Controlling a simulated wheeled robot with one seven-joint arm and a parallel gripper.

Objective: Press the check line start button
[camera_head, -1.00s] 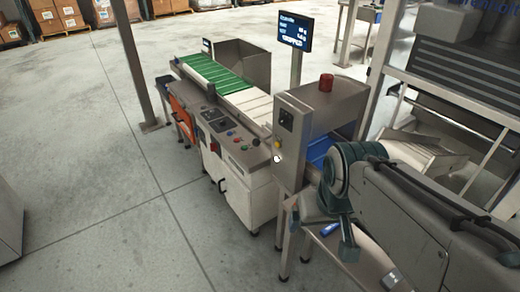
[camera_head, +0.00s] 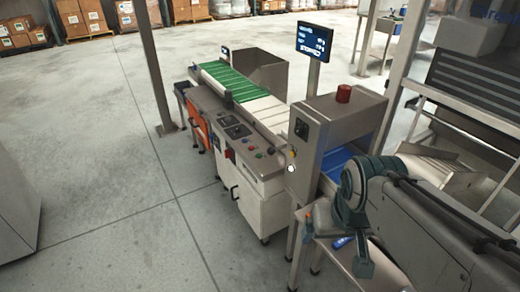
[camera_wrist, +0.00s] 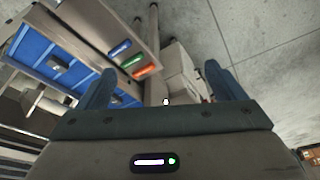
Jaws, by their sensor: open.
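The check line (camera_head: 262,200) stands left of my arm in the head view, with a white cabinet and a green and white belt. Its sloped control panel (camera_head: 262,168) carries several small coloured buttons, too small to read any label. A small white round spot (camera_head: 291,169) shows beside the panel's right end, near the grey housing; I cannot tell what it is. In the wrist view my gripper (camera_wrist: 160,67) is open and empty, its two fingers wide apart. In the head view the arm's teal end is right of the panel, apart from it; the fingertips are unclear.
A grey housing (camera_head: 330,118) with a red lamp (camera_head: 343,94) stands between the panel and my arm. A display (camera_head: 314,41) on a post rises behind. A post (camera_head: 155,70) stands at left. Floor in front of the check line is clear. Boxes line the back.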

